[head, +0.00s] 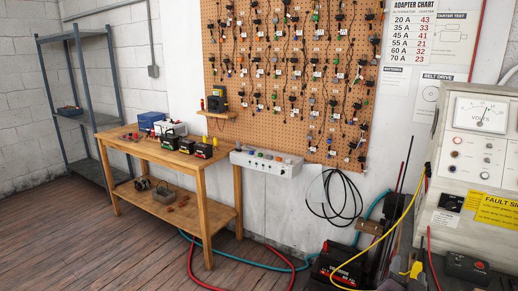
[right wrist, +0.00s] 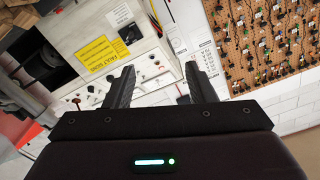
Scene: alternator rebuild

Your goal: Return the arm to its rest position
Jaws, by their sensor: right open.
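My right gripper (right wrist: 160,75) shows in the right wrist view with its two dark fingers spread apart. Nothing is between the fingers. Beyond the fingertips lie the white panel of the test bench (right wrist: 150,60) and the wall with posters; no contact shows. In the head view the test bench (head: 455,165) stands at the right edge, with a volt meter and a yellow label. Dark upright shapes stand just left of it; I cannot tell there which parts are my right gripper. My left gripper does not show in either view.
A wooden workbench (head: 150,152) with batteries stands at the left, beside a grey metal shelf (head: 90,115). A pegboard (head: 290,60) of hanging adapters covers the wall. A black battery (head: 335,268) with cables sits low at the front. Wooden floor (head: 110,250) at the left is clear.

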